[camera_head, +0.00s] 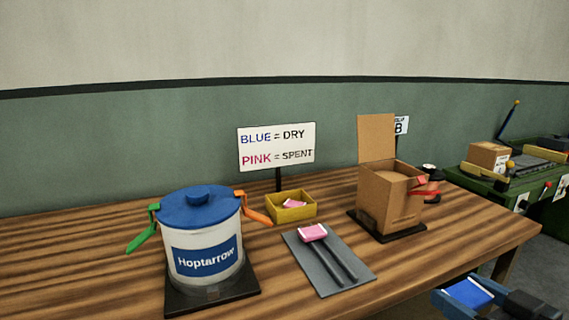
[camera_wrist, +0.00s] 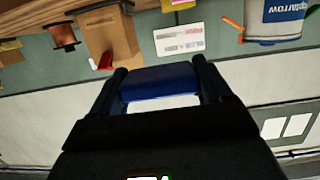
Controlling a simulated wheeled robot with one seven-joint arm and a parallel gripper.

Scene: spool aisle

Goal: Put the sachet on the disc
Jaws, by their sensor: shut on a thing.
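My gripper (camera_wrist: 161,76) is shut on a blue sachet (camera_wrist: 160,88) with a pale strip along one edge. In the head view the sachet (camera_head: 468,292) shows at the bottom right, in front of the table and clear of it. An open cardboard box (camera_head: 388,205) stands on a dark base at the table's right, its lid flap upright. A tan surface (camera_head: 393,172) shows inside it, perhaps the disc; I cannot tell for sure. A pink sachet (camera_head: 312,232) lies on a grey mat (camera_head: 326,285), at the end of two dark rods.
A white tub (camera_head: 206,262) with a blue lid and clips stands at the left. A yellow tray (camera_head: 291,213) holds pink sachets. A sign (camera_head: 276,147) reads BLUE = DRY, PINK = SPENT. A red tab (camera_head: 425,190) sticks out from the box. A green bench (camera_head: 535,210) stands far right.

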